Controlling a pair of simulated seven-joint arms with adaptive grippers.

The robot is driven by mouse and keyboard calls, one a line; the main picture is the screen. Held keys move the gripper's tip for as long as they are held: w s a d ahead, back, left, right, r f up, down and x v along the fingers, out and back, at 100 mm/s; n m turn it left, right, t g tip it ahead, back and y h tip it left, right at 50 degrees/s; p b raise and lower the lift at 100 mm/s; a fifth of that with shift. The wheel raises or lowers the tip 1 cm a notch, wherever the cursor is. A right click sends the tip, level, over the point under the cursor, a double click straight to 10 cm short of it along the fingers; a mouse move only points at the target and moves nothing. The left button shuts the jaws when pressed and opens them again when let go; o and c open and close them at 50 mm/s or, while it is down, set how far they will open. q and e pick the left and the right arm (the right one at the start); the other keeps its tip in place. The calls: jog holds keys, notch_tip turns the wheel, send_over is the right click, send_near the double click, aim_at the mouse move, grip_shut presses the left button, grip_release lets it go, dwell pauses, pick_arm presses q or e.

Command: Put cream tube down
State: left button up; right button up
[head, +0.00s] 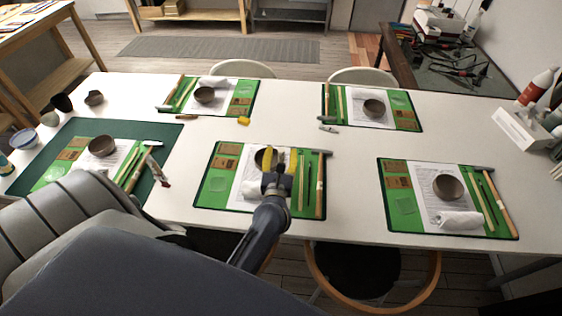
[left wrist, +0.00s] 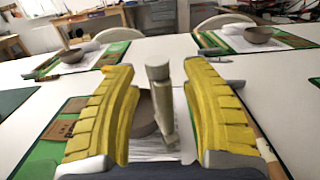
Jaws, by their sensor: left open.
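My left gripper (head: 279,157) is over the middle front place mat (head: 217,185), its two yellow fingers spread apart. In the left wrist view the open fingers (left wrist: 160,100) stand on both sides of a pale grey-cream tube (left wrist: 160,100) with a darker cap end. A gap shows between the tube and each finger. I cannot tell whether its lower end touches the mat. A dark bowl (left wrist: 143,115) is partly hidden behind the tube and left finger. In the head view the fingers and wrist mostly hide the tube. My right gripper is not in view.
Other green mats with bowls, papers and sticks lie on the white table (head: 345,190). A yellow block (head: 244,120) and a small pale item (head: 329,128) lie behind the middle mat. Bottles (head: 537,88) stand at the right edge. Bare table separates the mats.

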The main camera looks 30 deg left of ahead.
pick_arm(q)
jog(key=shift+c, duration=0.2)
grip_shut()
dwell(0.5)
